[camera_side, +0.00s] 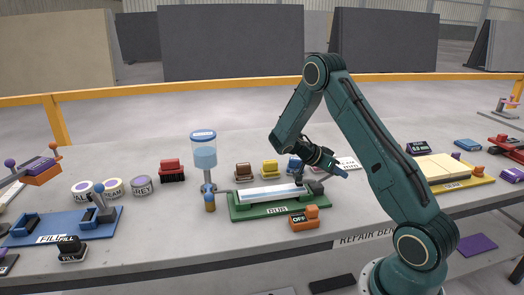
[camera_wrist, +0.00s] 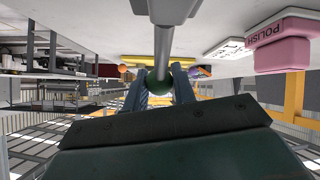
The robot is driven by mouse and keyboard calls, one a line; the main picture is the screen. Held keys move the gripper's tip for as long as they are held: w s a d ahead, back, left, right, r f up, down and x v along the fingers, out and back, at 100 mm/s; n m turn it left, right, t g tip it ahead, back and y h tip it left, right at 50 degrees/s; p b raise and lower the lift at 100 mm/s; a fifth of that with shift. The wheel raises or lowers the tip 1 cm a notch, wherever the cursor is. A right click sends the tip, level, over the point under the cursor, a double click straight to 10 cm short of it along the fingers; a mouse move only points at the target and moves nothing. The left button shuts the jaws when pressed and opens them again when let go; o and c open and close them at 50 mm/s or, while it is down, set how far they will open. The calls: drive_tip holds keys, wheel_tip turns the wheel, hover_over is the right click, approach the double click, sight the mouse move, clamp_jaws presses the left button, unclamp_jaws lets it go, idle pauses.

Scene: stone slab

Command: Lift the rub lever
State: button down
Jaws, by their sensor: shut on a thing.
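The rub station is a green base (camera_side: 245,212) lettered RUB with a long pale slab (camera_side: 268,194) on top, in the middle of the bench in the side view. The rub lever shows in the wrist view as a grey rod (camera_wrist: 163,50) ending in a dark green ball knob (camera_wrist: 158,84). My gripper (camera_wrist: 158,88) is shut on that knob, with one finger on each side. In the side view my gripper (camera_side: 341,172) is at the right end of the rub station, and the lever itself is hard to make out there.
An orange OFF switch (camera_side: 304,217) stands in front of the rub station. A blue-filled dispenser (camera_side: 204,155) stands at its left. A pink POLISH block (camera_wrist: 283,46) shows in the wrist view. A yellow-based station (camera_side: 475,183) is farther right.

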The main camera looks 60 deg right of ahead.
drive_tip(key=c, duration=1.2)
unclamp_jaws()
drive_tip(key=shift+o, duration=0.2)
drive_tip(key=shift+w, duration=0.1)
drive_tip(key=v, duration=1.3)
drive_tip(key=shift+w+a+r, duration=0.1)
drive_tip(key=shift+a+r, duration=0.1)
drive_tip(key=shift+r, duration=0.1)
